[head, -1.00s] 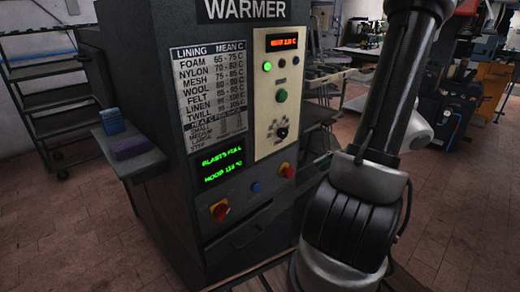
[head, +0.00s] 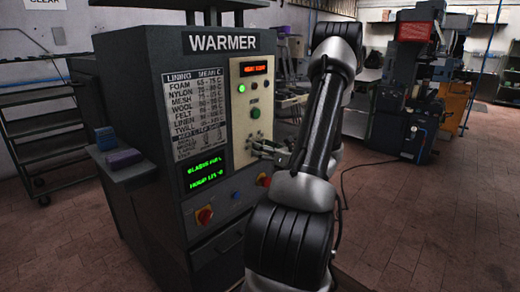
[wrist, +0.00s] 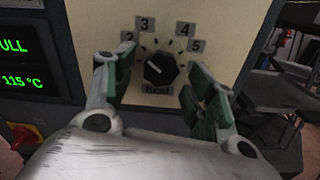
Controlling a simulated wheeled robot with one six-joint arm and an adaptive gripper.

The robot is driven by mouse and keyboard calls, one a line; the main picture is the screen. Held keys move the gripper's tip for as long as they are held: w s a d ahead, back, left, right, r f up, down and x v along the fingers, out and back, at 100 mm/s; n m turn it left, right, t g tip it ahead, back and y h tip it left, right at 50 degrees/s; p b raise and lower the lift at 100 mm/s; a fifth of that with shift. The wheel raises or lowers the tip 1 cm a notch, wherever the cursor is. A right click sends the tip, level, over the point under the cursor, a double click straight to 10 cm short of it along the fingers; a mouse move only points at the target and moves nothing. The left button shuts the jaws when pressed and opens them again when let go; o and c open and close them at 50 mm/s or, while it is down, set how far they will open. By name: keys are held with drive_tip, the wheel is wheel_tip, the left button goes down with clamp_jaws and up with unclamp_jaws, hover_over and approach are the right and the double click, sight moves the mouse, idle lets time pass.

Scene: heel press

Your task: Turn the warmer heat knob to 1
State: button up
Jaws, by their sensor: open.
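The dark heat knob (wrist: 160,70) sits on the warmer's cream panel, above a label that reads "heat". A pale mark on it appears to point up and left. Number plates 2, 3, 4 and 5 show around it; plate 1 is not visible. My gripper (wrist: 156,85) is open, one green-padded finger on each side of the knob. I cannot tell whether either finger touches it. In the head view my gripper (head: 268,149) is at the lower part of the warmer's (head: 222,42) panel and largely hides the knob.
A side shelf (head: 127,168) holds small blocks. Open floor lies to the right, with machines behind.

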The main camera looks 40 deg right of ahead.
drive_tip(key=shift+w, duration=0.75)
drive_tip(key=c, duration=1)
drive_tip(key=shift+c, duration=0.2)
drive_tip(key=shift+n, duration=3.6)
